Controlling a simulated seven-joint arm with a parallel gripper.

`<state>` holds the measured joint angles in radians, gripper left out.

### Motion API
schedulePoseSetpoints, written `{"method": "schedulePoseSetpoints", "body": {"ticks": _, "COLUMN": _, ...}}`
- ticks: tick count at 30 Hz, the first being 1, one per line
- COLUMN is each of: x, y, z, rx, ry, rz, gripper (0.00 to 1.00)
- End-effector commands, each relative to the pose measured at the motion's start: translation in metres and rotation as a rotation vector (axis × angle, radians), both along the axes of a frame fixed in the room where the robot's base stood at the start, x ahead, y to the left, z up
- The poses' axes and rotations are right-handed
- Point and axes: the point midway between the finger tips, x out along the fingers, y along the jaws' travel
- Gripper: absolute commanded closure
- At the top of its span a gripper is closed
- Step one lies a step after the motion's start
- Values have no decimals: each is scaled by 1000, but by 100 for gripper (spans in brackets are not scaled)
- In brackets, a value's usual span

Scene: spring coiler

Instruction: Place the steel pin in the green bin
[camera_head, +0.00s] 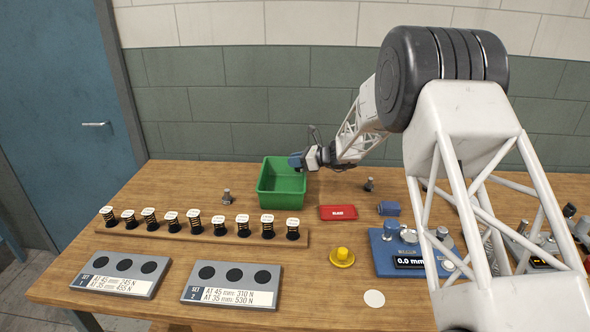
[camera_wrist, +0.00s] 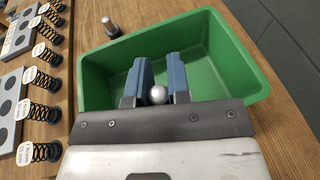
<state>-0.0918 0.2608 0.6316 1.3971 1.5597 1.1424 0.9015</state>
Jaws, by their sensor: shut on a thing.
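The green bin (camera_head: 282,192) stands toward the back of the wooden table, left of centre; it also fills much of the wrist view (camera_wrist: 228,60). My gripper (camera_head: 297,161) is over the right part of the bin. In the wrist view my gripper (camera_wrist: 157,88) has its two blue fingers shut on the steel pin (camera_wrist: 157,95), whose rounded grey end shows between them. The rest of the pin is hidden by the fingers. The bin floor that shows looks empty.
A wooden strip with several springs (camera_head: 171,221) runs in front of the bin. A small grey metal piece (camera_head: 227,197) stands just left of the bin. A red tray (camera_head: 338,212) lies to the right, with a blue gauge (camera_head: 385,250) and a yellow knob (camera_head: 342,256) nearer the front.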

Motion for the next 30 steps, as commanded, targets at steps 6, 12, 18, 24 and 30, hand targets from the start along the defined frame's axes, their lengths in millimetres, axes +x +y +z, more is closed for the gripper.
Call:
{"method": "schedulePoseSetpoints", "body": {"ticks": 6, "x": 1, "y": 0, "z": 1, "rx": 0, "ry": -1, "rz": 0, "gripper": 100}}
{"method": "schedulePoseSetpoints", "body": {"ticks": 12, "x": 1, "y": 0, "z": -2, "rx": 0, "ry": 0, "rz": 0, "gripper": 100}}
{"method": "schedulePoseSetpoints", "body": {"ticks": 18, "x": 1, "y": 0, "z": -22, "rx": 0, "ry": 2, "rz": 0, "gripper": 100}}
{"method": "schedulePoseSetpoints", "body": {"ticks": 24, "x": 0, "y": 0, "z": -38, "rx": -1, "ry": 4, "rz": 0, "gripper": 100}}
{"method": "schedulePoseSetpoints", "body": {"ticks": 30, "x": 0, "y": 0, "z": -37, "rx": -1, "ry": 2, "rz": -1, "gripper": 100}}
